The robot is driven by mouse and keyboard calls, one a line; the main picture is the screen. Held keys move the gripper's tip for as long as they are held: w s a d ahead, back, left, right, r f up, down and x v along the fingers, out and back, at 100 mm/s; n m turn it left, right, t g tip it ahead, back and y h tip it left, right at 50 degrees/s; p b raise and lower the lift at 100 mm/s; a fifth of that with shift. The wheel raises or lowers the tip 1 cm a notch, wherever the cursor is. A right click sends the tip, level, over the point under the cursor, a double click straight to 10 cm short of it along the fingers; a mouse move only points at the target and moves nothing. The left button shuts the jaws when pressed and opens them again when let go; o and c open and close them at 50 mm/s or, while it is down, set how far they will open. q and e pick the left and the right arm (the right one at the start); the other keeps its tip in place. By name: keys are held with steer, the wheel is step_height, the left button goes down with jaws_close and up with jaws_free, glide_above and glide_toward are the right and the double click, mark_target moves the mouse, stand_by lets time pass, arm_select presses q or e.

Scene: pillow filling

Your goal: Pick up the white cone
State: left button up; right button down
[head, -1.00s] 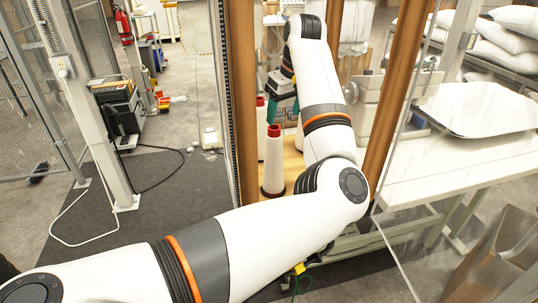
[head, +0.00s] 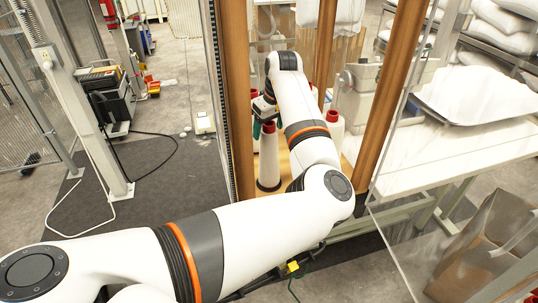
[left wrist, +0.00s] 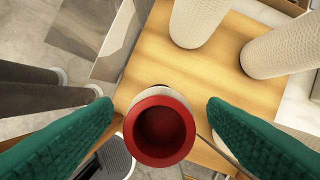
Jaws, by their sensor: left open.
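A white cone with a red top (head: 269,158) stands upright on a wooden surface inside the wooden-post frame. My left gripper (left wrist: 160,108) is open, and its green fingers are on either side of the cone's red, hollow top (left wrist: 158,132) in the left wrist view, with gaps visible. Another red-topped white cone (head: 335,130) stands to the right, partly behind my arm. Two white cone bodies, a middle one (left wrist: 200,20) and a right one (left wrist: 280,50), show in the left wrist view. My right gripper is not in view.
Wooden posts (head: 236,110) (head: 386,110) flank the cones closely. A clear panel and a white table (head: 440,160) with a tray (head: 480,95) are to the right. The dark floor mat (head: 150,190) on the left has free room.

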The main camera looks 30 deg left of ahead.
arm_select(q)
steer(key=shift+x, duration=1)
steer(key=shift+r, duration=0.1)
steer(key=c, duration=1.3)
